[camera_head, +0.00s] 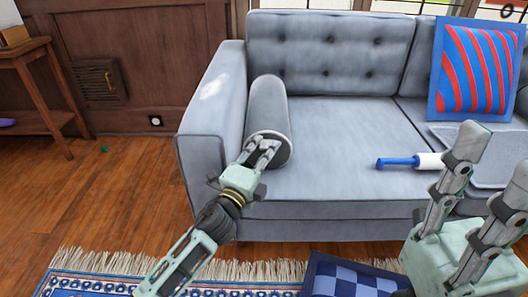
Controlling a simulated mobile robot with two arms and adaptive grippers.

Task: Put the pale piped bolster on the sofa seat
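The grey bolster (267,101) lies on the sofa seat (350,139), along the inner side of the left armrest, with its near end facing me. My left gripper (265,143) is at that near end, and its fingers overlap the end in the picture. I cannot tell whether they grip it or are only in front of it. My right gripper (487,165) is large and close at the lower right, its two fingers spread apart with nothing between them.
A blue-handled roller (396,163) lies on the seat at right, near a folded grey cloth (482,167). A red-and-blue cushion (475,70) leans on the backrest. A checked blue cushion (345,281) is low in front of the sofa, by a fringed rug (90,282). A wooden table (28,60) stands left.

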